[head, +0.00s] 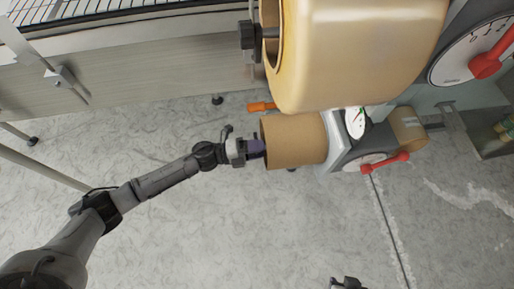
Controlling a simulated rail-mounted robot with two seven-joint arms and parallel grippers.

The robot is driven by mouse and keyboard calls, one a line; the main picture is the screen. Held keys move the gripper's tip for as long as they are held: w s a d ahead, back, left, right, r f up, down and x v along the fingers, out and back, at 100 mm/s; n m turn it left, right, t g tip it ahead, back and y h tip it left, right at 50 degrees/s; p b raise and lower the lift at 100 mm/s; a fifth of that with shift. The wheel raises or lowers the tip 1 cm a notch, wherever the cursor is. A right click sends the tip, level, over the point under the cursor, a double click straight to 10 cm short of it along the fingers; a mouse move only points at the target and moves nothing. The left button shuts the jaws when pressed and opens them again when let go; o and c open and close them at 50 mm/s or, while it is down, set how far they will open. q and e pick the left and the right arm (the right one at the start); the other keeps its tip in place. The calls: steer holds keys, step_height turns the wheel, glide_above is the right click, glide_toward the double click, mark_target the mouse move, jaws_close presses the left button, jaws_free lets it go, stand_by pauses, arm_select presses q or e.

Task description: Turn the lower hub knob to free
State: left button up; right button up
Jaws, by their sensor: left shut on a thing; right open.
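The lower roll (297,140) is a brown cardboard cylinder lying below the large tan roll (360,50). My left gripper (257,148) reaches in from the left and is at the left end face of this lower roll, near its middle. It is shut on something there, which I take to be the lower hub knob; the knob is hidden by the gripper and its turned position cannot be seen. The top of my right gripper (346,283) just shows at the bottom edge, away from the rolls; its fingertips are hard to make out.
A black knob (248,35) stands out at the left end of the upper roll. An orange handle (262,106) sits between the rolls. Red levers on round dials (486,67) (385,163) are to the right. The floor (230,230) below is clear.

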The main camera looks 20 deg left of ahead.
arm_select(q)
steer(key=o, duration=0.9)
steer(key=v, duration=1.3)
steer(key=shift+s+a+p, duration=0.15)
steer(key=shift+a+p, duration=0.15)
steer(key=shift+a, duration=0.05)
